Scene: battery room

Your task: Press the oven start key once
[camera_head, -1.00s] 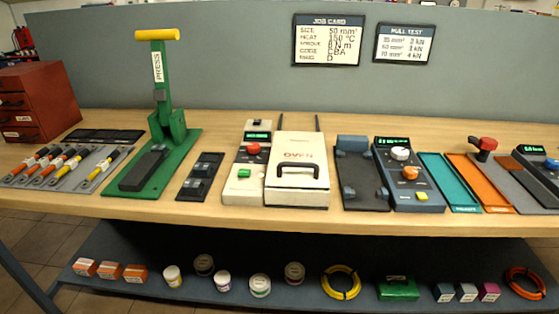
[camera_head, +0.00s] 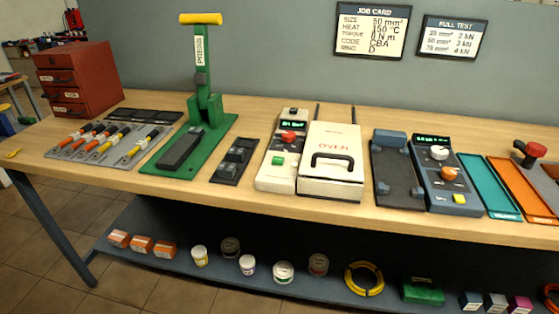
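The oven (camera_head: 331,167) is a white box with a black handle and red OVEN lettering, standing on the wooden bench near the middle of the head view. Its control panel (camera_head: 266,180) is joined at its left side. The lettering on these is too small to read, so I cannot tell for sure which is the start key. The oven looks shut. Neither of my grippers is in view.
A green press (camera_head: 207,110) with a yellow handle stands left of the oven. A dark device (camera_head: 446,175) with knobs and a yellow key stands to the right. Cable tools lie at the left. The bench's front strip (camera_head: 230,194) is clear. A lower shelf (camera_head: 330,283) holds jars and boxes.

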